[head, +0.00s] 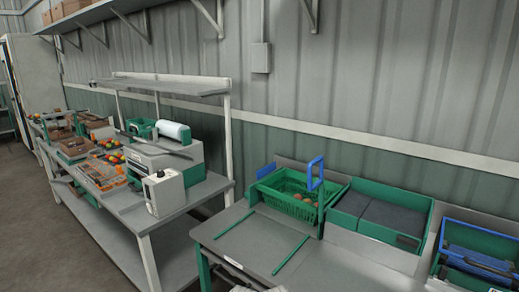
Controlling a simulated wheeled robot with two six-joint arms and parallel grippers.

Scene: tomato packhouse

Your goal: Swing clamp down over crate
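The green crate (270,199) with slatted sides stands on the grey bench, near the wall. Some reddish, round items lie in it, partly hidden by its rim. Neither of my grippers shows in the head view.
Two green rails (291,255) lie on the bench top (247,242) before the crate. A green tray (348,219) with dark pads stands right of it, then a blue-framed box (482,262). A small blue panel (266,171) stands behind the crate. Another bench (185,204) holds machines and tomatoes.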

